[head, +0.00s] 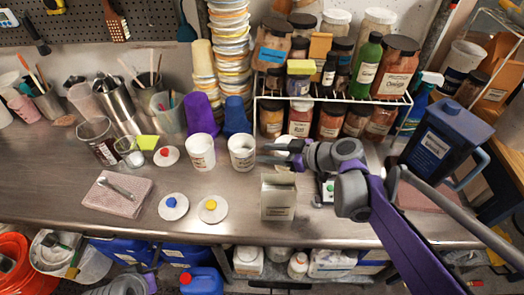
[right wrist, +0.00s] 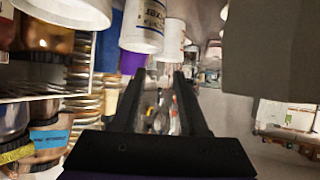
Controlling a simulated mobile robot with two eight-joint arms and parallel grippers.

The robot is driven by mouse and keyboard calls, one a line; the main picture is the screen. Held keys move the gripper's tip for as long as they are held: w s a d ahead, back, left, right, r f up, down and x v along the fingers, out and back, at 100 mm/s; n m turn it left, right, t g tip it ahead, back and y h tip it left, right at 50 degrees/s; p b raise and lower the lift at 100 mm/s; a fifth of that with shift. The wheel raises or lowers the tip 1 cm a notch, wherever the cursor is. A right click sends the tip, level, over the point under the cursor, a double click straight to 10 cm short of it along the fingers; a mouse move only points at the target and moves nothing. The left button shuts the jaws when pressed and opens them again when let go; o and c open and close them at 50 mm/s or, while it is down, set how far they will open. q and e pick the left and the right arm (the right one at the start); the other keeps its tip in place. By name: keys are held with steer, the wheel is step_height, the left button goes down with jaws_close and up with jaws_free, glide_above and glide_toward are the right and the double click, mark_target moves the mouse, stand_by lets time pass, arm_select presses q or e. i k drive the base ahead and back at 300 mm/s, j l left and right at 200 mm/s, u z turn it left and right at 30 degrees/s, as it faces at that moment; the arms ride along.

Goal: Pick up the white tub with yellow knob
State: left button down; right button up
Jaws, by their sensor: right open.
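A white disc with a yellow knob (head: 212,208) lies flat on the steel counter, in front of the white tubs. It looks like a lid, and no tub shows under it. Two open white tubs with printed labels, a left one (head: 201,154) and a right one (head: 242,154), stand behind it; neither has a knob. A third white tub (head: 284,142) is partly hidden by my right gripper (head: 264,152). My right gripper is open and empty, pointing left, right of the tubs. In the right wrist view its fingers (right wrist: 159,76) are apart, close to a labelled white tub (right wrist: 144,25).
A blue-knobbed lid (head: 173,206) and a red-knobbed lid (head: 167,155) lie on the counter. A pale box (head: 278,198) stands below my right gripper. A wire rack (head: 340,98) with jars is behind it. A blue jug (head: 437,143) stands right.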

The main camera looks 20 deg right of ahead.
mark_target(286, 139)
steer(key=z, duration=1)
steer(key=j+u, duration=0.2)
steer(key=j, duration=0.15)
steer(key=k+j+u, duration=0.15)
steer(key=j, duration=0.25)
